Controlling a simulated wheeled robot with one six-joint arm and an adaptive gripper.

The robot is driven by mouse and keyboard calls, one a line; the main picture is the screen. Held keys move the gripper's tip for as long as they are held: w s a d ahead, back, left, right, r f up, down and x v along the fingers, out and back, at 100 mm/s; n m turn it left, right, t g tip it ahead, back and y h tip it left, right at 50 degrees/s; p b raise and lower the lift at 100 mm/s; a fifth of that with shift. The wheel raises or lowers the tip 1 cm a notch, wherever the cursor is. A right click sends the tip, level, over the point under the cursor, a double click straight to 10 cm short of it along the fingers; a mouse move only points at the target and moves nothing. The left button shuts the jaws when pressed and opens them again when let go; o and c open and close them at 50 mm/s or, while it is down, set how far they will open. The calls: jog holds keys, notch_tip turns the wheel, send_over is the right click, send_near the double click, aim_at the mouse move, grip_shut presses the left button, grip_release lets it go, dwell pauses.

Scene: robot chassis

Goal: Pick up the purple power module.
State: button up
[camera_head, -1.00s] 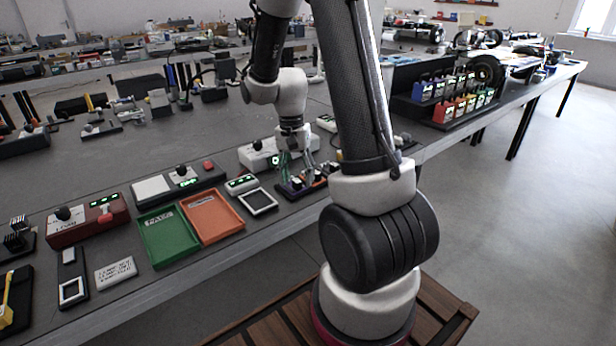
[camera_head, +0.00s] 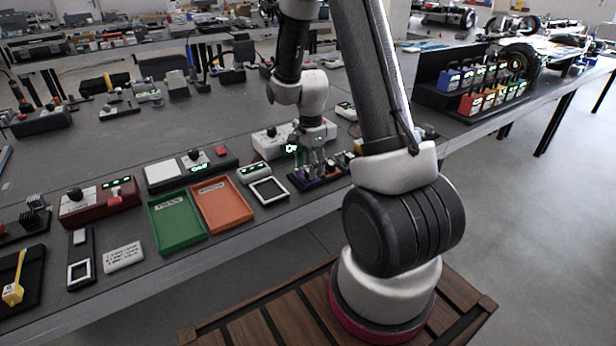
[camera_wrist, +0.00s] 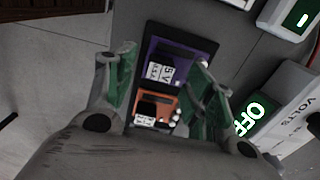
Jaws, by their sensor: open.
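The purple power module (camera_wrist: 158,50) shows in the wrist view, with a dark top and a white 5V label. It sits in a dark tray beside an orange module (camera_wrist: 168,97). My gripper (camera_wrist: 162,62) is open, with one green-padded finger on each side of the purple module. I cannot tell whether either finger touches it. In the head view my gripper (camera_head: 318,163) is just over the tray (camera_head: 304,186) near the bench's front edge. The fingers partly hide the modules there.
A white device with a green OFF display (camera_wrist: 254,117) is close to the right finger in the wrist view. In the head view, an orange tray (camera_head: 220,205), a green tray (camera_head: 177,222) and a white-framed pad (camera_head: 268,190) lie to the left.

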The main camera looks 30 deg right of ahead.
jog(key=shift+f, duration=1.4)
jog(key=c, duration=1.1)
jog(key=shift+r, duration=0.1)
